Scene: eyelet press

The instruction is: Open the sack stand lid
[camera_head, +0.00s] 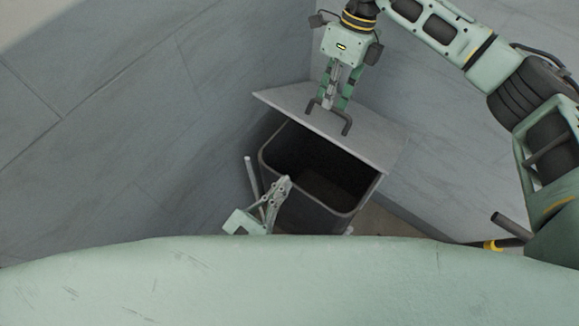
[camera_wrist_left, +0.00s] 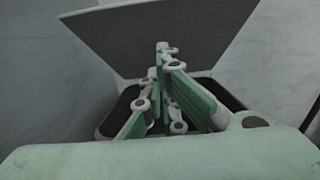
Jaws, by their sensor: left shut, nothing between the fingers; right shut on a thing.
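The sack stand lid (camera_head: 365,142) is a light grey panel, raised and tilted back at the far side of the dark bin (camera_head: 273,205). The bin's opening shows, empty and dark inside. My right gripper (camera_head: 330,103) is shut on the dark lid handle (camera_head: 346,124) at the lid's upper part. My left gripper (camera_head: 285,182) is shut and empty at the bin's near left side, close to the rim. In the left wrist view the left gripper's fingers (camera_wrist_left: 165,95) are together in front of the bin, with the raised lid (camera_wrist_left: 165,35) behind them.
Grey walls meet in a corner behind the bin. A light upright bar (camera_head: 250,177) stands at the bin's left side, next to my left gripper. My own green body covers the bottom of the head view.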

